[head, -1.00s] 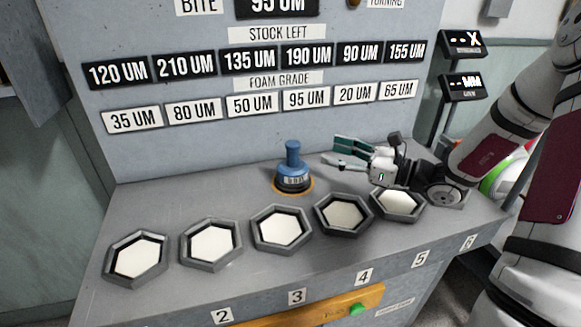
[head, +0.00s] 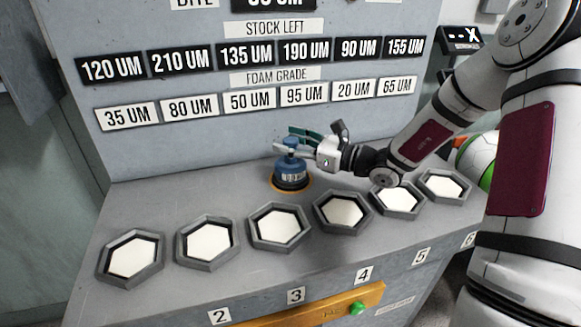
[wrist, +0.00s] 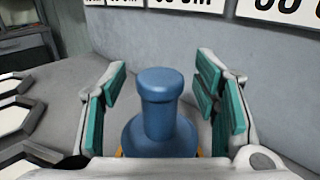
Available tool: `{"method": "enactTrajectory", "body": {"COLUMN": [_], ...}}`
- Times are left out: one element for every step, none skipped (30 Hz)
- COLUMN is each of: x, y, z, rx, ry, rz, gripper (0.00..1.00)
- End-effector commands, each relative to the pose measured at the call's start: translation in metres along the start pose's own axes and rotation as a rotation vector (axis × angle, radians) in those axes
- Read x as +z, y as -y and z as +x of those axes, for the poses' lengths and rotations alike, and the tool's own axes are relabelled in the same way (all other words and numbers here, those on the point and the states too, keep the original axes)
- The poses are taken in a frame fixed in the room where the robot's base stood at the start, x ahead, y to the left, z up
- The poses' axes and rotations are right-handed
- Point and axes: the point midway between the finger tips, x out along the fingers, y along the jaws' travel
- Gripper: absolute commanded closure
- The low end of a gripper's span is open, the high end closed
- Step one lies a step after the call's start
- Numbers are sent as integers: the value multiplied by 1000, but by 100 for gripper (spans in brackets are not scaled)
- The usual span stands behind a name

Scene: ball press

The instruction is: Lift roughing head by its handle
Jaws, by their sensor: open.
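The roughing head (head: 291,172) is a blue-topped tool with a knobbed handle and a dark labelled base. It stands upright on an orange ring on the grey bench, behind the row of hexagonal trays. My gripper (head: 293,141) reaches in from the right at handle height. In the wrist view the blue handle (wrist: 160,100) stands between the two green-padded fingers of my gripper (wrist: 158,92), with a visible gap on each side. The fingers are open. The lower base is mostly hidden there by my gripper.
Several hexagonal trays with white discs, such as one tray (head: 250,236), line the bench front. The signed back panel (head: 200,150) rises close behind the head. A green button (head: 357,308) sits on the yellow front strip. Bare bench (head: 210,196) lies left of the head.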

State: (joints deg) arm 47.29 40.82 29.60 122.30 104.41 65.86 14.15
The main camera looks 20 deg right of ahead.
Motion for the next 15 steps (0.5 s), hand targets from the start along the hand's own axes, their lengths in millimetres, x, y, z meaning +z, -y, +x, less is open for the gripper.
{"method": "enactTrajectory", "body": {"x": [0,0,0,0,0,0,0,0,0,0,0,0,0,0,0], "y": [0,0,0,0,0,0,0,0,0,0,0,0,0,0,0], "z": [1,1,1,1,1,0,0,0,0,0,0,0,0,0,0], "rx": [-1,-1,-1,-1,-1,-1,-1,-1,-1,-1,-1,-1,-1,-1,-1], "ry": [0,0,0,0,0,0,0,0,0,0,0,0,0,0,0], "rz": [0,0,0,0,0,0,0,0,0,0,0,0,0,0,0], "gripper": [44,44,44,44,44,49,56,63,72,78,85,94,100,100,100]}}
